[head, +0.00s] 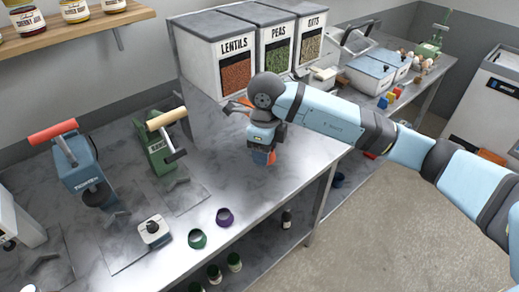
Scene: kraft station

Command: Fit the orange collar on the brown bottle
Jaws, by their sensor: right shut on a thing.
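My right gripper (263,156) points down above the table, near its front edge, and is shut on a small orange thing (271,158), which looks like the orange collar. The fingers hide most of it. A small dark bottle (286,219) stands upright on the lower shelf, below and to the right of the gripper; it may be the brown bottle, but its colour is hard to tell. The gripper and the bottle are well apart. My left gripper is not in view.
A green ring (197,239) and a purple ring (224,217) lie on the table (215,185) near its front edge. Two green-topped bottles (234,262) stand lower down. A green press (160,150) and a blue press (78,165) stand left. Bins (235,75) stand behind.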

